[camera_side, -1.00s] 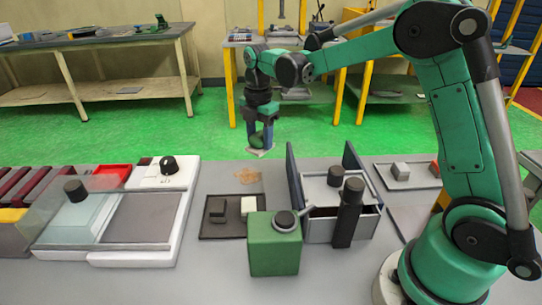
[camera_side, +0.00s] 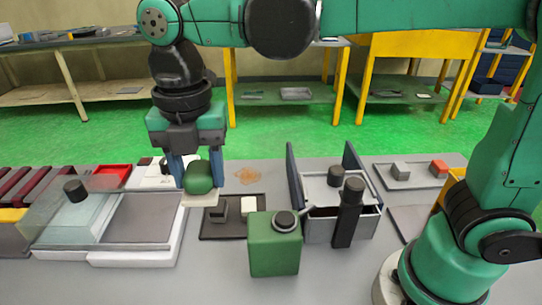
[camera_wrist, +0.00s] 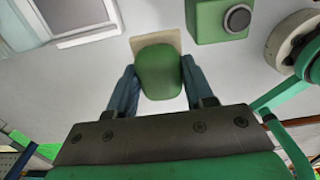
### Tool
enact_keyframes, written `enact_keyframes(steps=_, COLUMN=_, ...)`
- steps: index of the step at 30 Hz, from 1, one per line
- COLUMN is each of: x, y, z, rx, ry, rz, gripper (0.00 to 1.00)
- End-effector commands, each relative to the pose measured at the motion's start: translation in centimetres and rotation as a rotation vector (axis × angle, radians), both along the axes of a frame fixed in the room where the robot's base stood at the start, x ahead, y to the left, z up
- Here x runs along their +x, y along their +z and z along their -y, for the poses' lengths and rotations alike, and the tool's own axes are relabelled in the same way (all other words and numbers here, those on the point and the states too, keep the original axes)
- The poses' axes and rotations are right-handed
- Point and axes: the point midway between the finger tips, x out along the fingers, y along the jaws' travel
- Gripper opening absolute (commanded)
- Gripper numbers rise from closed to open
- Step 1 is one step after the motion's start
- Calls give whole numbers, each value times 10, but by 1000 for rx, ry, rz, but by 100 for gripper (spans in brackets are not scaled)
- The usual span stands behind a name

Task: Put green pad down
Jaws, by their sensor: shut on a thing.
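My gripper (camera_side: 196,178) is shut on the green pad (camera_side: 199,178), a rounded green block with a pale flat square (camera_side: 199,199) beneath it. In the side view it hangs just right of the white unit with a grey panel and left of the dark tray. In the wrist view the green pad (camera_wrist: 160,72) sits between the two blue fingers, with part of the pale square (camera_wrist: 157,40) showing past it. I cannot tell from the side view whether the pale square touches the table.
A dark tray (camera_side: 232,230) with a black and a white block is close on the right. A green box with a round knob (camera_side: 274,247) stands in front. A grey bin (camera_side: 330,225) with upright blue panels is further right. A white unit (camera_side: 140,255) lies left.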

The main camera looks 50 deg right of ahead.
Motion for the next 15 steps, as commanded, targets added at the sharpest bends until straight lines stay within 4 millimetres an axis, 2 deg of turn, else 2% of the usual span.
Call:
enact_keyframes(steps=9, x=1, y=-77, z=0, rx=0, ry=-3, rz=0, gripper=0)
enact_keyframes(steps=15, x=1, y=-118, z=1, rx=0, ry=-3, rz=0, gripper=0)
